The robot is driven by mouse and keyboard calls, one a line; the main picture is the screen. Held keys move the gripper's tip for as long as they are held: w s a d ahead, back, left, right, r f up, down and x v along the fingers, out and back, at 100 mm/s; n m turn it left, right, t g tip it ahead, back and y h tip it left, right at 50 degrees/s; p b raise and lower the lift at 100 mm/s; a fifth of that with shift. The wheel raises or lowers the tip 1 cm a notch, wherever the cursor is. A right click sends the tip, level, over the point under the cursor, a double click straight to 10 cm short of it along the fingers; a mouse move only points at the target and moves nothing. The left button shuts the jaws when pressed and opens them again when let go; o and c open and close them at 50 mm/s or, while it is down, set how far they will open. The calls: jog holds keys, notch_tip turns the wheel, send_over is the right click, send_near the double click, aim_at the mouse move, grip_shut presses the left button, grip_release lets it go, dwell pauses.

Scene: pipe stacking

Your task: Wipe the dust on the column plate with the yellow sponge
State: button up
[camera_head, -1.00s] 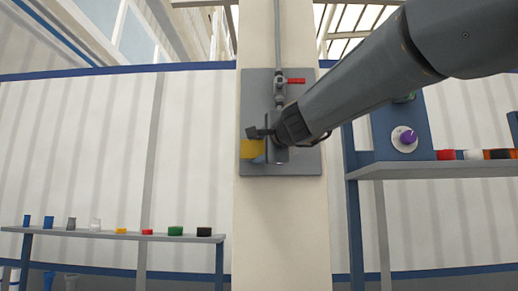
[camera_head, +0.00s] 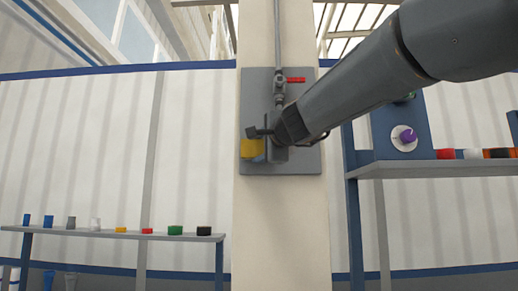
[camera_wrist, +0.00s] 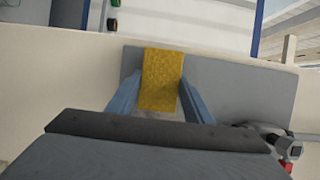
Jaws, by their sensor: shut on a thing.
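The yellow sponge (camera_head: 250,148) is at the lower left part of the grey column plate (camera_head: 308,160) in the head view. In the wrist view the sponge (camera_wrist: 160,75) stands between the two blue fingers of my gripper (camera_wrist: 158,98), which is shut on it. The plate (camera_wrist: 235,88) lies behind the sponge in the wrist view. The sponge appears close to or against the plate; I cannot tell contact for sure. No dust can be made out, and part of the plate is hidden by my arm and gripper.
A pipe with a red-handled valve (camera_head: 292,80) runs up the plate and the pale column (camera_head: 282,230). A low shelf (camera_head: 110,235) with several small parts stands at left. A blue-grey shelf (camera_head: 430,168) with coloured parts stands at right, beneath my arm.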

jog(key=shift+w, duration=0.65)
jog(key=shift+d, duration=0.15)
jog(key=shift+s+d+b, duration=0.2)
jog(key=shift+d+b, duration=0.85)
jog(key=shift+d, duration=0.7)
jog(key=shift+s+d+b, duration=0.1)
jog(key=shift+d+b, duration=2.8)
jog(key=shift+d, duration=2.5)
jog(key=shift+a, duration=0.1)
